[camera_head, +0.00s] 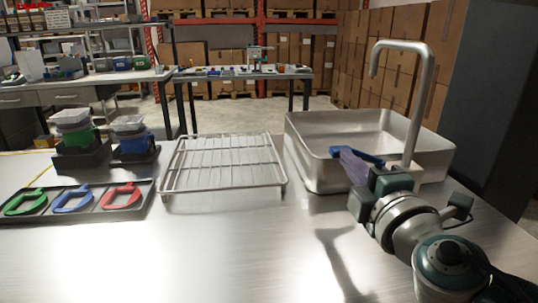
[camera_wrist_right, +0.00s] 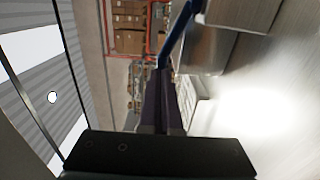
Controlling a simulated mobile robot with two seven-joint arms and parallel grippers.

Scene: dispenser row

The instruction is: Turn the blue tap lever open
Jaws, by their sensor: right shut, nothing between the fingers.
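The blue tap lever (camera_head: 366,157) juts out to the left from the foot of the steel tap (camera_head: 424,95), at the front of the sink. In the right wrist view the lever (camera_wrist_right: 177,33) shows as a blue bar at the fingertips. My right gripper (camera_head: 350,162) is shut and empty, its dark purple fingers pointing at the lever from the front. The fingertips (camera_wrist_right: 163,75) are at the lever or very close to it; I cannot tell whether they touch. My gripper hides the lever's lower part and the tap's foot. My left gripper is not in view.
The steel sink basin (camera_head: 300,150) stands behind my right gripper. A wire rack (camera_head: 222,167) lies left of it. A dark tray (camera_head: 95,210) with green, blue and red rings and two dispensers (camera_head: 133,138) are further left. The front middle of the counter is clear.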

